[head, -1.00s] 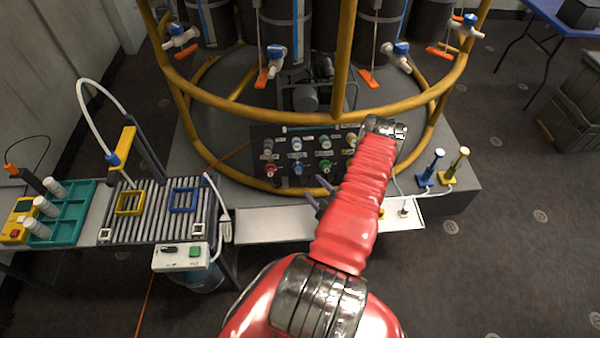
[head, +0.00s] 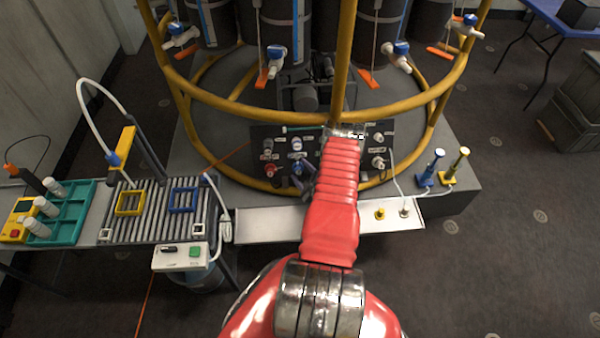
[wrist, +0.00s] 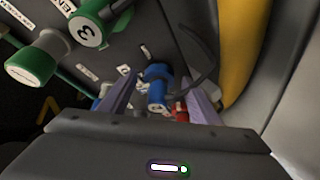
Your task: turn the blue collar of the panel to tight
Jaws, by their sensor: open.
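The dark panel (head: 262,135) stands low inside the yellow frame and carries several coloured fittings. Its blue collar (wrist: 157,72) shows in the wrist view, between the two pale purple fingers of my gripper (wrist: 157,80). The gripper is open, with one finger on each side of the collar. I cannot tell whether either finger touches it. In the head view the blue fitting (head: 299,167) is partly hidden beside my red arm, and the fingers are hard to make out there.
In the wrist view green fittings (wrist: 35,60) lie at upper left, a red part (wrist: 180,112) sits close to the right finger, and a yellow tube (wrist: 243,50) passes at right. In the head view the yellow ring rail (head: 260,108) crosses above the panel, and a white shelf (head: 270,226) lies in front.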

